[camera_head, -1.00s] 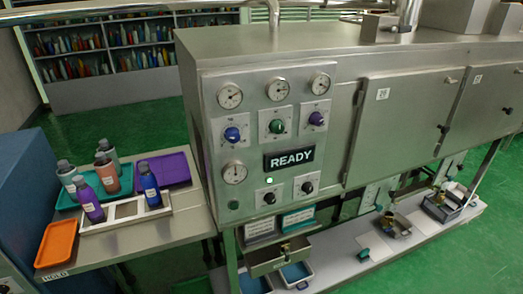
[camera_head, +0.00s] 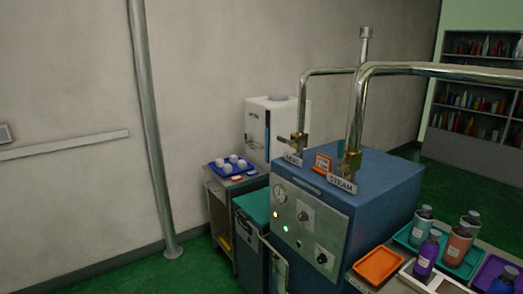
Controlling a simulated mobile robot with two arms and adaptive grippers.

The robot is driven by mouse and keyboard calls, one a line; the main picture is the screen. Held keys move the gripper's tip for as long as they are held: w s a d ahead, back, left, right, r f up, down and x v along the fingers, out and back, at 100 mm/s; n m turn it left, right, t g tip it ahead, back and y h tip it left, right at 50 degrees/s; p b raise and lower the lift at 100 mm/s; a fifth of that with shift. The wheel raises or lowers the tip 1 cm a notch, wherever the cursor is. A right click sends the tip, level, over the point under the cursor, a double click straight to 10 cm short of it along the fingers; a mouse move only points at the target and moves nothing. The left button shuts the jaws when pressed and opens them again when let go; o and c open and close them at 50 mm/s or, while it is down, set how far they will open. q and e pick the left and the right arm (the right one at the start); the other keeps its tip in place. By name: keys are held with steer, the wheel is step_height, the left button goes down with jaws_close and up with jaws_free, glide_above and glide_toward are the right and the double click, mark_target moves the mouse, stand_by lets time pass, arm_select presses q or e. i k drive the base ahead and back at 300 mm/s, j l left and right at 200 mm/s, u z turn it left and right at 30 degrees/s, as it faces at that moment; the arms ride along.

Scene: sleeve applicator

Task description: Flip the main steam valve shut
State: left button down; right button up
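The steam valve (camera_head: 351,160) is a small brass body at the foot of a shiny pipe, on top of a blue boiler cabinet (camera_head: 385,180). A plate (camera_head: 342,183) reading STEAM stands in front of it. Its handle is small and dark, and I cannot tell its position clearly. A second brass valve (camera_head: 299,145), with a lever pointing left, stands behind a plate (camera_head: 293,159) that seems to read VAC. Neither of my grippers is in view.
A small orange-framed sign (camera_head: 322,162) stands between the valves. The cabinet front has a gauge (camera_head: 280,194), knobs and lit lamps. Bottles and an orange tray (camera_head: 378,266) are at the lower right. A blue tray (camera_head: 232,168) with white cups is left. Green floor shows lower left.

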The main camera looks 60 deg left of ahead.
mark_target(340, 155)
steer(key=u, duration=1.5)
